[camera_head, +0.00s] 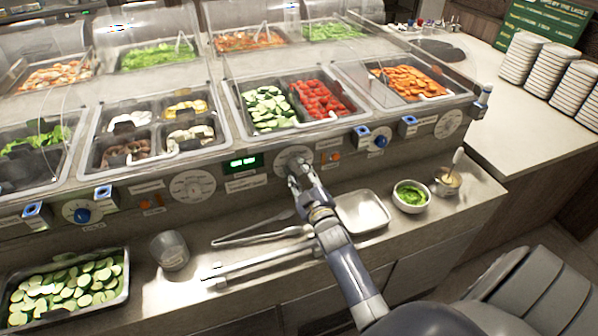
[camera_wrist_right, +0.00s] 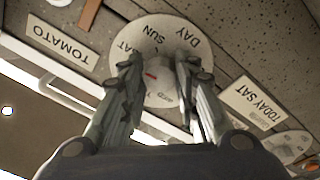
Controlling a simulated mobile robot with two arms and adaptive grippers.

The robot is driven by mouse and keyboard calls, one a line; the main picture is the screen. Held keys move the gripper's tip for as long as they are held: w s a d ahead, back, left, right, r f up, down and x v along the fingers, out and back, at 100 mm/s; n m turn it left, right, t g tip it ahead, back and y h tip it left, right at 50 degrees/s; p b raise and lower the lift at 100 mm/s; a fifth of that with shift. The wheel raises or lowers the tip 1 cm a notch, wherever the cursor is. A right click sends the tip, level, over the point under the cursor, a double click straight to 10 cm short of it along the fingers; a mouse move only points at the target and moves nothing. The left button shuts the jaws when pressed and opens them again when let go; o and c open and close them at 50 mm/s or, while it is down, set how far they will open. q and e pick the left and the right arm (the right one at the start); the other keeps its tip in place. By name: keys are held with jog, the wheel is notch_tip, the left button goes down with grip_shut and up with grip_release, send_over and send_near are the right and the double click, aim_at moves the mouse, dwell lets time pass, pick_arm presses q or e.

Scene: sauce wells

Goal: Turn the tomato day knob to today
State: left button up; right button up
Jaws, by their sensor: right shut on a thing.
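The tomato day dial is a round pale plate (camera_head: 290,154) on the counter's front panel; in the wrist view its face (camera_wrist_right: 175,28) shows upside down, with SAT, SUN and DAY lettering. Its central knob (camera_wrist_right: 158,88) has a short red mark towards the SAT side. My right gripper (camera_head: 296,172) is at the dial; in the wrist view its fingers (camera_wrist_right: 160,70) are shut on the knob, one on each side. They hide part of the dial's lettering. A TOMATO label (camera_wrist_right: 62,41) is beside it, and another label reads TODAY SAT (camera_wrist_right: 252,103). My left gripper is out of view.
A green-lit display (camera_head: 243,163) is left of the dial. Another dial (camera_head: 193,186) is to the left.

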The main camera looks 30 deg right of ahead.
jog(key=shift+f+m, duration=0.1)
jog(key=shift+m, duration=0.6)
jog(key=o, duration=1.1)
jog(key=shift+c, duration=0.2)
notch_tip(320, 180, up, 10)
